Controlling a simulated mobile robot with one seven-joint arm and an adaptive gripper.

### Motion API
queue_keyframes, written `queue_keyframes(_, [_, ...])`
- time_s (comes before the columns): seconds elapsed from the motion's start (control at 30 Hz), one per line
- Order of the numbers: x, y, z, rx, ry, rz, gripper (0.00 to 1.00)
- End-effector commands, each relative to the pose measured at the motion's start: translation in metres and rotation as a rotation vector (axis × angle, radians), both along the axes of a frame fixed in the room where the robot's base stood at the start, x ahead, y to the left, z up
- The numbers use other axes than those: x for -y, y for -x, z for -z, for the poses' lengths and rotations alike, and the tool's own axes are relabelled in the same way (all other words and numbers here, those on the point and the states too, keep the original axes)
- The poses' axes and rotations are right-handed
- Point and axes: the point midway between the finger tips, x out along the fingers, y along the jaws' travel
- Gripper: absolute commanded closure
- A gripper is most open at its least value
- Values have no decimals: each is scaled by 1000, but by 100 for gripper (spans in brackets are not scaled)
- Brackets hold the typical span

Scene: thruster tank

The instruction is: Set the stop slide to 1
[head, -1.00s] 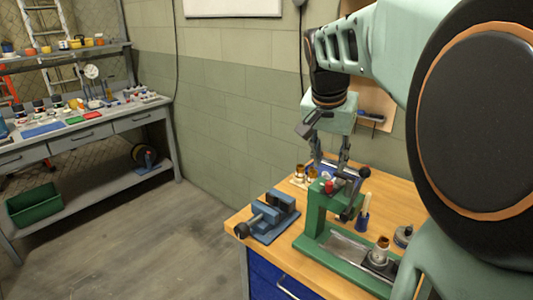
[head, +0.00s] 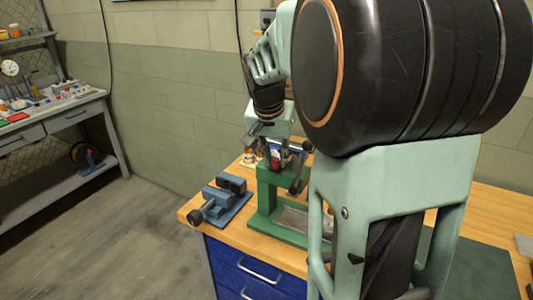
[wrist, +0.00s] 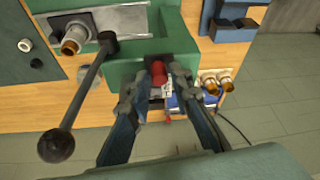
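The green press (head: 268,195) stands on the wooden bench, partly behind my arm in the head view. A red knob (wrist: 158,72) shows at its frame in the wrist view, beside a small white marked plate (wrist: 160,91). I take the knob to be part of the stop slide; the slide's setting is too small to read. The knob also shows in the head view (head: 275,156). My gripper (wrist: 156,76) is at the press, with one fingertip on either side of the knob and very close to it. I cannot tell whether the fingers press on it.
The press's lever with a black ball (wrist: 56,146) reaches out left of my gripper in the wrist view. A blue vise (head: 222,200) stands left of the press. Brass-coloured fittings (wrist: 217,83) and a blue item (wrist: 185,101) lie close to the right finger.

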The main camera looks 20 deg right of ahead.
Motion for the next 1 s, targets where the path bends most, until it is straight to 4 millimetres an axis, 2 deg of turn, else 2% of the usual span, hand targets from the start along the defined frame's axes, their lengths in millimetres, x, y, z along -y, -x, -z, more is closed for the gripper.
queue_keyframes(0.03, [0, 0, 0, 0, 0, 0, 88])
queue_keyframes(0.13, [0, 0, 0, 0, 0, 0, 99])
queue_keyframes(0.17, [0, 0, 0, 0, 0, 0, 100])
queue_keyframes(0.5, [-1, 1, 0, 0, 0, -1, 100])
queue_keyframes(0.8, [-29, 21, 2, 1, 0, -4, 100])
queue_keyframes(1.0, [-33, 25, 0, -2, -1, -1, 100])
